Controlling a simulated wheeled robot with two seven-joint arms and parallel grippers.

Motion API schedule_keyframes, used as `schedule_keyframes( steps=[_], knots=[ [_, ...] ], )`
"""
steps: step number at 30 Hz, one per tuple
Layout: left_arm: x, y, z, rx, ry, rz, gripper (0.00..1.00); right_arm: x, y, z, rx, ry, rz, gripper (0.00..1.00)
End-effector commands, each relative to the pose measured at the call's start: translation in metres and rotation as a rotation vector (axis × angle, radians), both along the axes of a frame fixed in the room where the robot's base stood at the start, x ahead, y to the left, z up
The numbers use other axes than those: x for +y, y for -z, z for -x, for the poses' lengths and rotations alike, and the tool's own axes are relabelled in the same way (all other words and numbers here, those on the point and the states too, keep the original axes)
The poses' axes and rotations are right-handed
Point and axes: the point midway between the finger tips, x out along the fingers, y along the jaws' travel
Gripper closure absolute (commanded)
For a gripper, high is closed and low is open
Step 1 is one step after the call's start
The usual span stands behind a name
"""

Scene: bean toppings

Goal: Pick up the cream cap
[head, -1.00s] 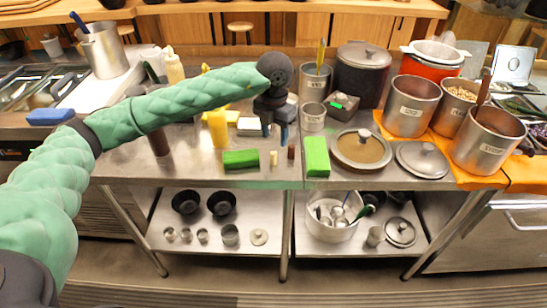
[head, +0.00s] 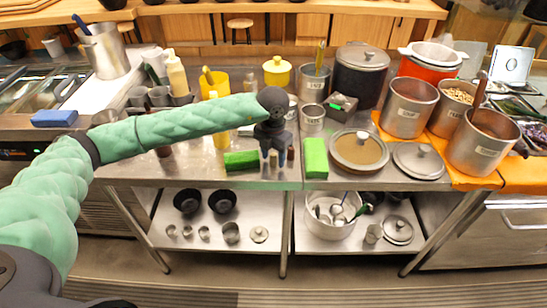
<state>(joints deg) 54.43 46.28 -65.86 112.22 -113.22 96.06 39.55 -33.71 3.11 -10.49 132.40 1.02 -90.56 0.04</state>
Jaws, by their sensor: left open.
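The cream cap (head: 273,161) is a small pale upright cylinder near the front edge of the steel table. My left gripper (head: 273,153) points down over it, its dark fingers open, one on each side of the cap. I cannot tell whether the fingers touch it. A brown cap (head: 291,154) of similar size stands just right of the right finger. My right gripper is not in view.
A green block (head: 241,160) lies left of the gripper, and another green block (head: 315,158) lies to the right. A round lidded pan (head: 359,151) is further right. A yellow pot (head: 277,71) stands behind my arm. The table edge is close in front.

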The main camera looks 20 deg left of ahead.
Motion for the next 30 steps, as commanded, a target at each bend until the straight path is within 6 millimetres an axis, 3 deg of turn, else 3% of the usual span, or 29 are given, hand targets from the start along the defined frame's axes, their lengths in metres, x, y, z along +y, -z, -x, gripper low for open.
schedule_keyframes(
  steps=[6,11,12,26,30],
  knots=[
    [0.000,0.000,0.000,0.000,0.000,0.001,0.54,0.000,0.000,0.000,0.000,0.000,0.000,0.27],
    [0.000,0.000,0.000,0.000,0.000,0.001,0.86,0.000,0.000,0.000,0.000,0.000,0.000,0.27],
    [0.000,0.000,0.000,0.000,0.000,0.001,0.87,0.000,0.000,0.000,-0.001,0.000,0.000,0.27],
    [0.000,-0.003,0.000,-0.001,0.000,0.001,0.87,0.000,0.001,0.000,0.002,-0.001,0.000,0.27],
    [-0.001,-0.011,0.000,-0.001,0.000,0.003,0.87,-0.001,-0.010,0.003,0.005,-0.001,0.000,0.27]
  ],
)
